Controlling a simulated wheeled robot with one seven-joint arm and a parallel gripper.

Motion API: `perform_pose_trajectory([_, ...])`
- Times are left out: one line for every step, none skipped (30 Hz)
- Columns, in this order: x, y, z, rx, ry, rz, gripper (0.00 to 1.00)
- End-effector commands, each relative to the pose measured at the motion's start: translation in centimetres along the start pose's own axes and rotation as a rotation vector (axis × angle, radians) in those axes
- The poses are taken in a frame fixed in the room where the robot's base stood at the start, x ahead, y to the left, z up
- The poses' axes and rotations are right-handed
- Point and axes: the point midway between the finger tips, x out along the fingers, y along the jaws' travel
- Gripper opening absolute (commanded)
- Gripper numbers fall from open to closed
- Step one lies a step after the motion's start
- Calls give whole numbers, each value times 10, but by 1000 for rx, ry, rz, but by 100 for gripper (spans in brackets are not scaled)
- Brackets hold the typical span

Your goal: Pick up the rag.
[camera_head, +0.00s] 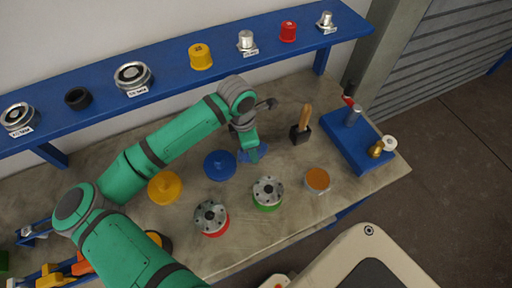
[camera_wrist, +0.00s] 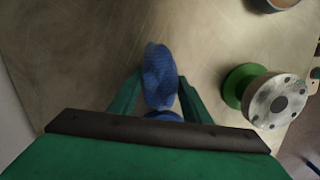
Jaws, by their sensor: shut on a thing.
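The rag (camera_wrist: 158,72) is a blue cloth between my gripper's green fingers in the wrist view. It also shows in the head view as a small blue patch (camera_head: 247,155) at the tip of my arm. My gripper (camera_wrist: 158,95) is shut on the rag, close over the workbench; it also shows in the head view (camera_head: 254,152). Part of the rag is hidden by the fingers. I cannot tell whether the rag touches the bench.
A blue disc (camera_head: 219,165) lies just left of my gripper. A green-based flanged vessel (camera_head: 267,192) and a red-based one (camera_head: 211,217) stand nearer. A wooden-handled tool (camera_head: 302,128) and a blue block (camera_head: 358,145) stand to the right. A blue shelf (camera_head: 170,75) runs behind.

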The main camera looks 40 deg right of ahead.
Motion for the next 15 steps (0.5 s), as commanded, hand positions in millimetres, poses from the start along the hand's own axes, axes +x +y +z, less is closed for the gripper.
perform_pose_trajectory([0,0,3,5,0,0,18])
perform_pose_trajectory([-1,0,4,8,0,0,18])
perform_pose_trajectory([-2,0,6,10,0,0,18])
perform_pose_trajectory([-3,0,7,12,0,0,18])
perform_pose_trajectory([-5,0,8,14,1,0,18])
perform_pose_trajectory([-8,0,9,15,1,0,18])
perform_pose_trajectory([-11,0,9,16,1,1,18])
perform_pose_trajectory([-14,0,10,17,1,0,18])
perform_pose_trajectory([-18,0,11,18,1,1,18])
perform_pose_trajectory([-22,0,12,18,1,1,18])
perform_pose_trajectory([-26,0,12,19,1,1,18])
perform_pose_trajectory([-33,0,13,19,2,1,18])
perform_pose_trajectory([-37,0,13,18,2,2,18])
perform_pose_trajectory([-43,0,14,18,2,2,18])
perform_pose_trajectory([-50,0,15,18,2,2,18])
